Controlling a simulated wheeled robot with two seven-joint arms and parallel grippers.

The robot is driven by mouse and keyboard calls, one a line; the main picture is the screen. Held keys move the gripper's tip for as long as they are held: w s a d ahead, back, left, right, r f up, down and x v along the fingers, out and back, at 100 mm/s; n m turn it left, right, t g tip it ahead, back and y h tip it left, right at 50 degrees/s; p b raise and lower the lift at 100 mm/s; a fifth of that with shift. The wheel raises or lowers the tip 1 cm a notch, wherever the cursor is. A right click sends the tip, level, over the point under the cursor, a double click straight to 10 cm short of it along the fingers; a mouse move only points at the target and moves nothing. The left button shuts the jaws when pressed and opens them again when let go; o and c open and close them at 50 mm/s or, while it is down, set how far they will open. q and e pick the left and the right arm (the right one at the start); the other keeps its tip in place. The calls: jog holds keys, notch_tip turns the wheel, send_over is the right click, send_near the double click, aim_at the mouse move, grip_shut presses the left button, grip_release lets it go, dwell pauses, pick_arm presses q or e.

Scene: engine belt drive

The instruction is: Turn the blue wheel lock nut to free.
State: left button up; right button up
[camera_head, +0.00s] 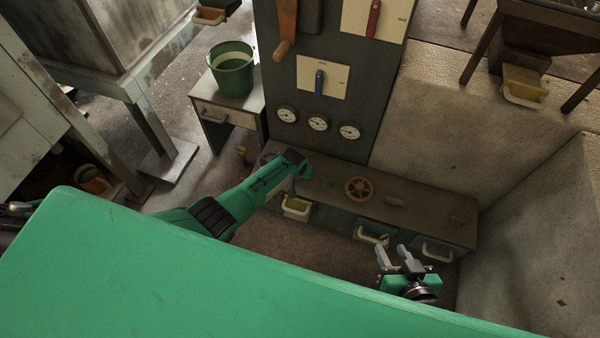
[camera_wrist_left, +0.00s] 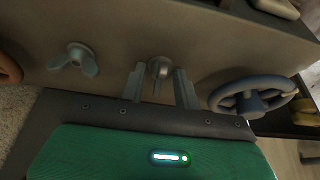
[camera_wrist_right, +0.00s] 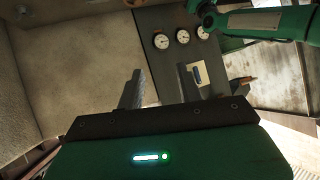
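The blue wheel (camera_wrist_left: 252,96) is in the right half of the left wrist view, on the bench. A grey lock nut (camera_wrist_left: 159,69) stands left of it, with its wing edge-on to the camera. My left gripper (camera_wrist_left: 159,76) is open, one finger on each side of this nut, with gaps visible; whether it touches is not clear. In the head view my left gripper (camera_head: 292,189) points down at the bench, and the nut is hidden there. My right gripper (camera_head: 394,250) is open and empty in front of the bench; its fingers also show in the right wrist view (camera_wrist_right: 158,80).
Another wing nut (camera_wrist_left: 75,60) stands to the left, apart from the left gripper. An orange wheel (camera_head: 359,189) sits on the bench (camera_head: 428,213). A panel (camera_head: 330,135) with gauges and levers rises behind.

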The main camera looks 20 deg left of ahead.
pick_arm(q)
jog(key=shift+o, duration=0.5)
jog(key=shift+r, duration=0.1)
jog(key=shift+p+v, duration=0.65)
jog(key=shift+v, duration=0.15)
pick_arm(e)
jog(key=s+d+r+g+h+p, duration=0.2)
jog(key=s+d+g+h+p, duration=0.3)
jog(key=d, duration=0.4)
pick_arm(q)
jog(key=v, duration=1.2)
pick_arm(e)
jog(key=shift+d+f+m+g+y, duration=0.1)
jog(key=shift+f+m+g+y, duration=0.3)
jog(key=shift+f, duration=0.65)
jog(key=shift+d+f+g+y, duration=0.1)
jog(key=shift+f+g, duration=0.5)
jog(key=shift+f, duration=0.4)
pick_arm(q)
jog(key=shift+s, duration=0.1)
jog(key=shift+s, duration=0.1)
